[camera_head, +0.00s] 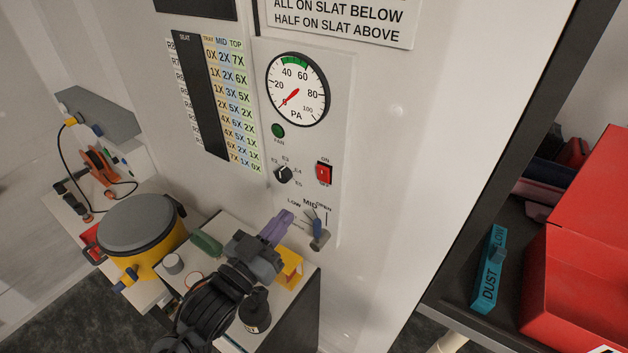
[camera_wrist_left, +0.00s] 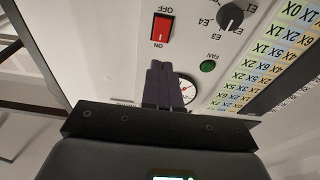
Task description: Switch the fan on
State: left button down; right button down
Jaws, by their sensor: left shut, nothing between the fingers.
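The fan switch (camera_head: 323,173) is a red rocker on the pale panel, with ON printed above it and OFF below. The switch also shows in the left wrist view (camera_wrist_left: 162,28), where the panel appears upside down. The green FAN lamp (camera_head: 278,131) looks dark; it also shows in the wrist view (camera_wrist_left: 207,66). The PA gauge (camera_head: 298,90) has its red needle pointing to the lower left, near zero. My left gripper (camera_head: 284,222) is shut and empty, below and left of the switch. Its fingertips (camera_wrist_left: 160,66) point toward the panel. My right gripper is not in view.
A black selector knob (camera_head: 283,174) sits left of the switch. A damper lever (camera_head: 317,228) stands below, close to my left gripper. A yellow drum (camera_head: 140,240), a dark bottle (camera_head: 256,310) and a yellow holder (camera_head: 289,268) are lower left. A red bin (camera_head: 580,250) is at right.

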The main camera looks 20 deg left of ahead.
aim_at(322, 172)
pick_arm(q)
jog(key=p+x, duration=0.2)
jog(key=x, duration=0.9)
jog(key=shift+w+r, duration=0.15)
jog(key=shift+w, duration=0.2)
jog(key=shift+r+p, duration=0.2)
jog(key=shift+p, duration=0.4)
jog(key=g+p, duration=0.1)
jog(key=p, duration=0.3)
jog(key=g+p, duration=0.1)
jog(key=p, duration=0.3)
jog(key=shift+w+r+y, duration=0.25)
jog(key=shift+r+y, duration=0.1)
jog(key=shift+y, duration=0.05)
jog(key=shift+f+g+p, duration=0.15)
jog(key=shift+g+p, duration=0.25)
jog(key=shift+p, duration=0.15)
jog(key=shift+f, duration=0.1)
